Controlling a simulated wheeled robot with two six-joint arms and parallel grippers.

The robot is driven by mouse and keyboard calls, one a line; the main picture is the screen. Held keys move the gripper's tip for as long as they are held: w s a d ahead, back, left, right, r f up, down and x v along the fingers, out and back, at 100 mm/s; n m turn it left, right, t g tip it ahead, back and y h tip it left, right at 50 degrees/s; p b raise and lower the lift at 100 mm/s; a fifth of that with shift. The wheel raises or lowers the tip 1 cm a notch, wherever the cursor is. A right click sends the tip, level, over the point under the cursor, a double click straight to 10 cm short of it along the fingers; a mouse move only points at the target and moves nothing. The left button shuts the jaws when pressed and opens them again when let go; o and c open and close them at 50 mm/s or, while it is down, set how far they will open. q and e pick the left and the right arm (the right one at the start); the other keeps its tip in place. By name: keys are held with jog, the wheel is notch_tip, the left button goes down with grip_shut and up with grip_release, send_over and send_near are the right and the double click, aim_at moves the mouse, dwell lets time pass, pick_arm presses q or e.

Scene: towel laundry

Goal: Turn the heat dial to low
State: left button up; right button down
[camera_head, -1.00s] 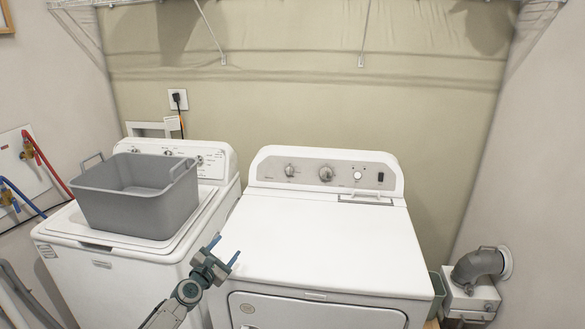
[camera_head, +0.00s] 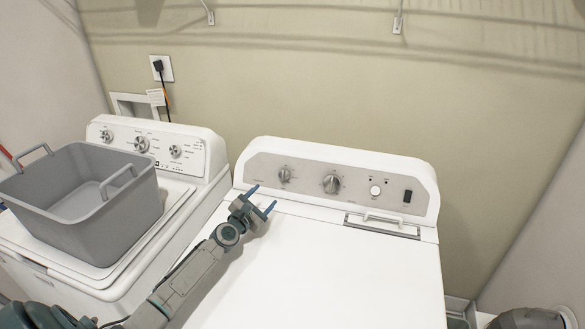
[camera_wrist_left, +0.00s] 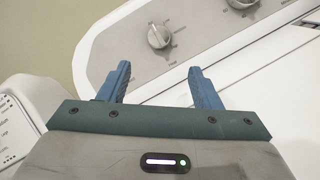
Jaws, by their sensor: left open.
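The white dryer (camera_head: 330,270) has a grey control panel with a smaller left dial (camera_head: 285,174) and a larger middle dial (camera_head: 331,184). I cannot read which one is marked for heat. My left gripper (camera_head: 264,196) is open and empty, in front of the panel's left end, below and left of the left dial and apart from it. In the left wrist view the left dial (camera_wrist_left: 159,36) lies beyond the gap between the blue fingers (camera_wrist_left: 160,67). The larger dial (camera_wrist_left: 240,3) is cut by the top edge there.
A round button (camera_head: 375,191) and a black switch (camera_head: 407,196) sit right of the dials. The lint-screen handle (camera_head: 382,217) lies on the dryer top, otherwise clear. The washer (camera_head: 170,212) stands left, with a grey basket (camera_head: 135,215) on it.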

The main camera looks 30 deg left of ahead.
aim_at(281, 178)
pick_arm(q)
jog(key=shift+w, duration=0.75)
jog(key=w+b, duration=0.1)
jog(key=w, duration=0.2)
jog(key=w+b, duration=0.1)
jog(key=w, duration=0.1)
jog(key=w+b, duration=0.1)
jog(key=w, duration=0.2)
jog(key=shift+w+a, duration=0.25)
jog(key=shift+w, duration=0.1)
jog(key=shift+w+r+b, duration=0.15)
jog(key=shift+w+b, duration=0.2)
jog(key=shift+w, duration=0.2)
pick_arm(e)
jog(key=shift+w+f, duration=0.2)
jog(key=shift+f, duration=0.75)
jog(key=shift+w+f, duration=0.2)
jog(key=shift+f, duration=0.7)
pick_arm(q)
jog(key=c, duration=1)
